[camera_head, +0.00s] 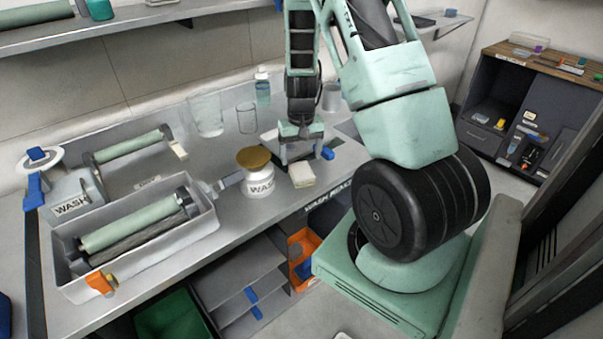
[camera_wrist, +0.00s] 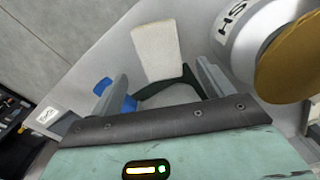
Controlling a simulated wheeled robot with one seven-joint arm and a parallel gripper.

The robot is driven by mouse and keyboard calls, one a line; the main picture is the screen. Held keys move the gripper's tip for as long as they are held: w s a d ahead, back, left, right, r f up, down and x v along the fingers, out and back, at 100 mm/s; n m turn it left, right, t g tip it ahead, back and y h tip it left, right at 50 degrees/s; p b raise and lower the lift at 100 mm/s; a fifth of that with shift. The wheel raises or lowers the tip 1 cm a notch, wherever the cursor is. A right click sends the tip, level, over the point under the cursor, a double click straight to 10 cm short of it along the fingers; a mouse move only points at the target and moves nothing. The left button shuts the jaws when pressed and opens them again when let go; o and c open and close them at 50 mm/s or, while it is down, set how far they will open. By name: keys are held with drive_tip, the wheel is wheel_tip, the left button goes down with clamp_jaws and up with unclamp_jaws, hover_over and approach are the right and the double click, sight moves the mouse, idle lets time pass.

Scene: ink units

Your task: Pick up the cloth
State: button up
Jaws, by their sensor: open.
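The cloth (camera_head: 302,173) is a small folded cream pad lying near the front edge of the grey bench. In the wrist view the cloth (camera_wrist: 158,52) lies just beyond my fingers, roughly in line with the gap between them. My gripper (camera_head: 298,157) points down over the bench, just behind and beside the cloth in the head view. In the wrist view my gripper (camera_wrist: 160,86) is open, with its two fingers apart and nothing held between them. A dark band or edge shows between the fingers, and I cannot tell what it is.
A white WASH jar (camera_head: 258,178) with a brown lid stands left of the cloth, close to my gripper. A blue object (camera_head: 328,153) lies on the right. A tray with rollers (camera_head: 205,225) fills the left bench. Glass beakers (camera_head: 206,115) stand behind.

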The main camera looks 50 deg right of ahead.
sight(301, 169)
drive_tip(key=shift+a+f+p, duration=0.1)
drive_tip(key=shift+f+p, duration=0.6)
drive_tip(key=shift+f, duration=1.9)
drive_tip(key=c, duration=1.1)
drive_tip(key=shift+c, duration=0.2)
wheel_tip(301, 169, up, 10)
drive_tip(key=b, duration=0.1)
drive_tip(key=o, duration=0.5)
drive_tip(key=c, duration=0.4)
drive_tip(key=shift+o, duration=0.2)
drive_tip(key=shift+s, duration=0.1)
